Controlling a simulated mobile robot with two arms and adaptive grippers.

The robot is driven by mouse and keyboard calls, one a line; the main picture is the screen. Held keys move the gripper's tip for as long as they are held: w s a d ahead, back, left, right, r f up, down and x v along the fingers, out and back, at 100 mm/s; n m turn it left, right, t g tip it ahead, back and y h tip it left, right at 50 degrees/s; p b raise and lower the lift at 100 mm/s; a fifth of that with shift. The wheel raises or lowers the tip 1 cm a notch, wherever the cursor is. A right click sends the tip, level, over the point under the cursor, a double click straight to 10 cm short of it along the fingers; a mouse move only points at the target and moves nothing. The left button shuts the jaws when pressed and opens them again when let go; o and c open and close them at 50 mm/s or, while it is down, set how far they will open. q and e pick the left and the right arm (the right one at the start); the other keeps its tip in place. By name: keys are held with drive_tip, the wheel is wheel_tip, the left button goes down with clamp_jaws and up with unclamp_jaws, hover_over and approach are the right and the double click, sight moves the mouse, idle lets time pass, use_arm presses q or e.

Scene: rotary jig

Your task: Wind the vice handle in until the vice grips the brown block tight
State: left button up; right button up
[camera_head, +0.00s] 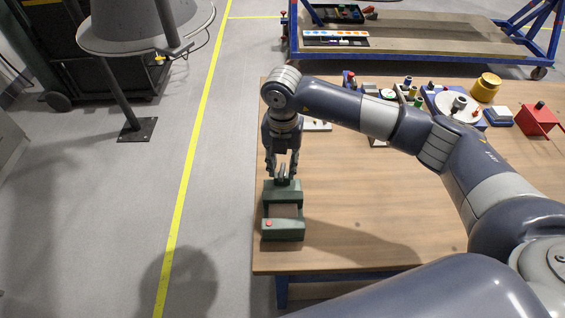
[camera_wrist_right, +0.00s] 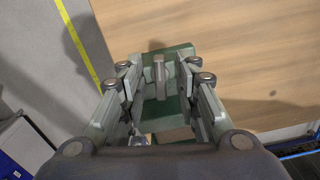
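The dark green vice (camera_head: 284,229) stands at the left edge of the wooden table. Its green body (camera_wrist_right: 180,52) also shows in the right wrist view. The brown block (camera_head: 284,211) sits between the vice jaws; a part of it (camera_wrist_right: 176,135) shows low in the wrist view. The grey vice handle (camera_wrist_right: 159,74) is a short bar at the far end of the vice. My right gripper (camera_head: 283,178) points down over that end. Its fingers (camera_wrist_right: 160,76) are spread on both sides of the handle, with gaps, not gripping it. My left gripper is in neither view.
The wooden table (camera_head: 350,220) is clear to the right of the vice. Further back stand a round grey dial fixture (camera_head: 458,104), a yellow cylinder (camera_head: 486,87) and a red box (camera_head: 538,119). My right arm spans above the table. Open floor lies left.

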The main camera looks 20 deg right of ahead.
sight(282, 168)
wheel_tip(282, 168, up, 12)
idle(0.4)
idle(0.6)
